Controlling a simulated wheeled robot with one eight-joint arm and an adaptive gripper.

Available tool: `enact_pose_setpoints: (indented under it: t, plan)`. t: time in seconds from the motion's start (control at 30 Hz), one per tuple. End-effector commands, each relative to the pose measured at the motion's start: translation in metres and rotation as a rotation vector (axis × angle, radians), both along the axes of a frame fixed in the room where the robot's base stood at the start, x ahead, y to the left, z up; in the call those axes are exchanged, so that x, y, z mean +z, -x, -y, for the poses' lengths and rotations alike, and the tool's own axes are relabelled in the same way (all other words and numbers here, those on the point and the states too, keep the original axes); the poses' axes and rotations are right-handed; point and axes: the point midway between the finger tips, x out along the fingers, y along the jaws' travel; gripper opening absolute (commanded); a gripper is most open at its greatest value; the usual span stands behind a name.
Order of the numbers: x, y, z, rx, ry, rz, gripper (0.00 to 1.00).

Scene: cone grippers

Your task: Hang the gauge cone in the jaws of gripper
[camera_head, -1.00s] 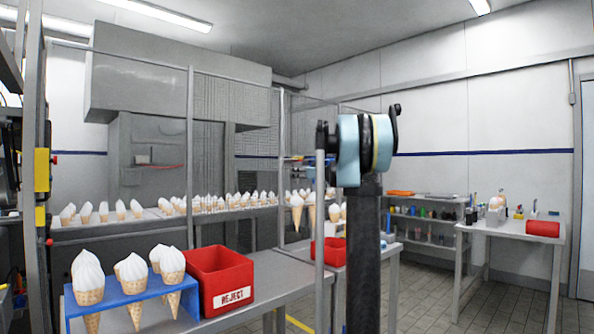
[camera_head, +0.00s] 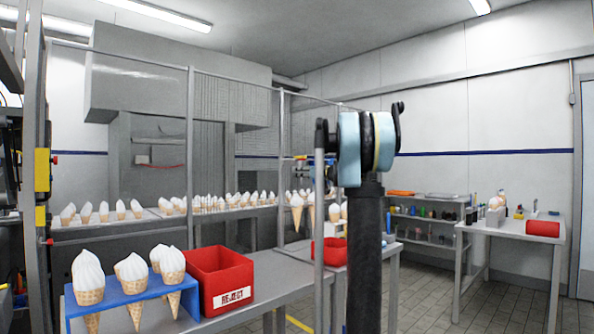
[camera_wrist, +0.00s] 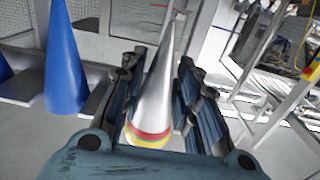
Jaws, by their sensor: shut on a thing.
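A shiny silver cone with red and yellow bands at its wide end, which looks like the gauge cone (camera_wrist: 156,98), stands between the two dark fingers of my gripper (camera_wrist: 162,62) in the wrist view. My gripper is shut on it; its narrow tip points away from my palm. In the head view my own arm blocks the middle right, and neither my gripper nor the gauge cone can be made out. Cones hang point down near the mesh guard (camera_head: 297,217), but the jaws that hold them are too small to tell.
Blue cones (camera_wrist: 64,62) stand at the left of the wrist view. In the head view, a blue rack (camera_head: 130,292) holds several ice cream cones beside a red reject bin (camera_head: 220,272) on a grey bench. Guard posts stand behind. A white table (camera_head: 510,233) is at right.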

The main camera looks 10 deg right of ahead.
Motion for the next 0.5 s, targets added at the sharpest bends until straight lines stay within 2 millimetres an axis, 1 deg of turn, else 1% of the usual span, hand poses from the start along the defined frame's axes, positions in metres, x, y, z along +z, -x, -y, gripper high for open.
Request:
enact_pose_setpoints:
  t: [0.5]
  plan:
    - [0.000,0.017,0.013,-0.001,0.000,0.000,0.12]
